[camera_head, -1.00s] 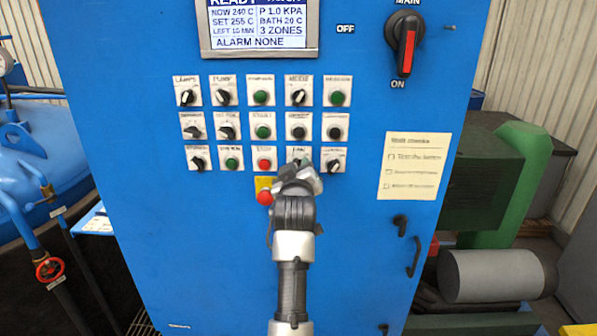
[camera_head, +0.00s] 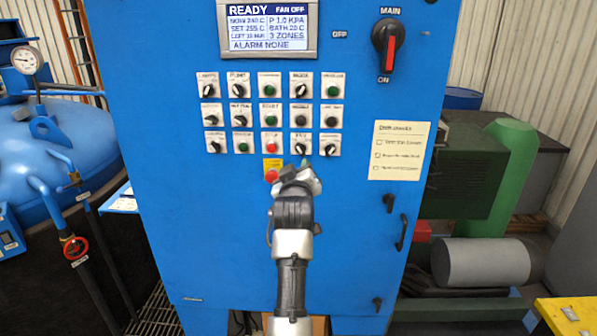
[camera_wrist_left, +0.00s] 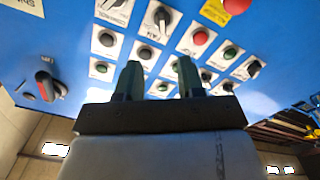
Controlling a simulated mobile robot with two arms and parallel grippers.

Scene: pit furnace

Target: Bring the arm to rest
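My left arm rises from the bottom middle of the head view. Its gripper (camera_head: 304,170) is in front of the blue control cabinet (camera_head: 225,240), just below the bottom row of controls and right of the red emergency button (camera_head: 271,176). In the left wrist view, the two dark fingers (camera_wrist_left: 158,78) stand apart with nothing visible between them. The control panel lies beyond them, seen upside down; the fingers hide a few of its controls. I see no contact with the panel. My right gripper is in neither view.
The main switch (camera_head: 389,46) is at the upper right and points down to ON. The display (camera_head: 267,27) reads READY, FAN OFF, ALARM NONE. Blue vessel (camera_head: 50,150) and red-wheeled valve pipes (camera_head: 76,248) are at left. Green machinery (camera_head: 500,180) and a grey cylinder (camera_head: 487,262) are at right.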

